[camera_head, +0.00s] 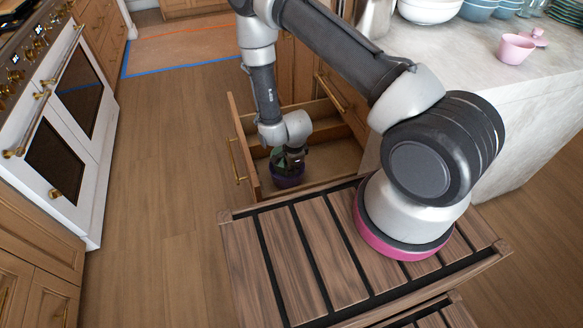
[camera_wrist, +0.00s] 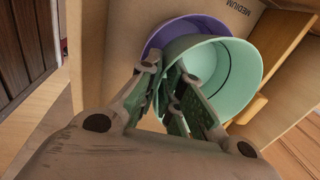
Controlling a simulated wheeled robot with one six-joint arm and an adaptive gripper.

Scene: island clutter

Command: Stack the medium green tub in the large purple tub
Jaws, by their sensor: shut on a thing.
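The medium green tub (camera_wrist: 238,75) shows pale green and open-mouthed in the wrist view. My gripper (camera_wrist: 172,92) is shut on its near wall, with fingers reaching over the rim. The large purple tub (camera_wrist: 172,33) shows as a rim and wall behind and around the green tub's left side. The green tub overlaps the purple one and looks at least partly inside it; its base is hidden. In the head view, the purple tub (camera_head: 288,180) sits in an open drawer below my gripper (camera_head: 291,156), and only a sliver of green shows.
A marble counter (camera_head: 470,65) with bowls and a pink cup (camera_head: 515,50) stands right. An oven (camera_head: 75,120) stands left, with clear floor between.

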